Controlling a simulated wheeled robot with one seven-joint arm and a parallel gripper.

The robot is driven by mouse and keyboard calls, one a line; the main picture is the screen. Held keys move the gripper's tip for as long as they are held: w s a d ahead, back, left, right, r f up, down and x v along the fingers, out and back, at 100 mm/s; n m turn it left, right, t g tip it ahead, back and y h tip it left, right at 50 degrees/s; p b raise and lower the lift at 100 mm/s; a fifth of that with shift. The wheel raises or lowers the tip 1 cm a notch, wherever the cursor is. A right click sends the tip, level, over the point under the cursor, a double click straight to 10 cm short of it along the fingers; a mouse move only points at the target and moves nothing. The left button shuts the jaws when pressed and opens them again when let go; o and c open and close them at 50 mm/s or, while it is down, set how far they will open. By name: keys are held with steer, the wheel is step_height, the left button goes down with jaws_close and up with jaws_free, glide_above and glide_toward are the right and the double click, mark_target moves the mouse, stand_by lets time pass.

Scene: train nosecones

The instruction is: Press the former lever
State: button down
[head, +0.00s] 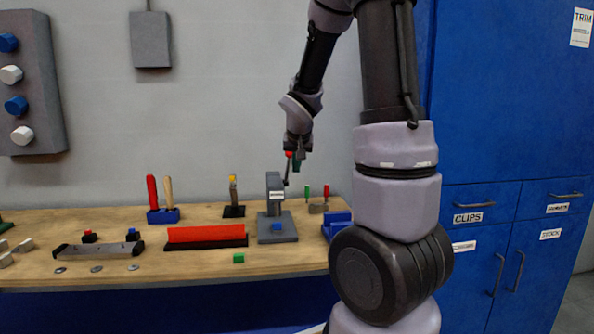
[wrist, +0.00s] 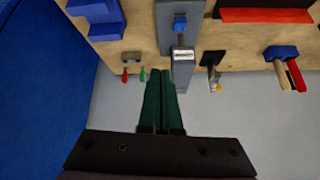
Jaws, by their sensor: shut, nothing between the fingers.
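The former is a grey press (head: 274,193) on a flat grey base, standing on the wooden bench. Its dark lever (head: 286,176) rises on the right side of the press and ends in a red knob (head: 289,154). My gripper (head: 296,166) is shut and empty, fingers pointing down, close beside the red knob; I cannot tell whether they touch. In the wrist view the green fingertips (wrist: 160,72) are together beside the press (wrist: 183,68). The lever cannot be made out there. A blue block (head: 277,227) sits on the base in front of the press.
On the wooden bench (head: 200,262), a red bar (head: 206,234) and a black stand with a yellow-topped tool (head: 233,190) lie left of the press. Small green and red-handled tools (head: 326,192) and a blue block-like holder (head: 336,224) are to the right. Blue cabinets (head: 500,110) stand farther right.

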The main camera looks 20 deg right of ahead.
steer(key=s, duration=0.1)
steer(key=s+a, duration=0.1)
steer(key=s, duration=0.1)
steer(key=s+r, duration=0.1)
steer(key=s, duration=0.1)
steer(key=shift+a, duration=0.2)
steer(key=s+a+r+y, duration=0.2)
steer(key=s+a+r, duration=0.3)
steer(key=s, duration=0.4)
steer(key=s+a+r+y, duration=0.2)
steer(key=s+a+r, duration=0.4)
steer(key=s, duration=0.4)
steer(key=shift+s+r+n, duration=0.2)
steer(key=shift+s+n, duration=0.1)
steer(key=shift+n, duration=0.1)
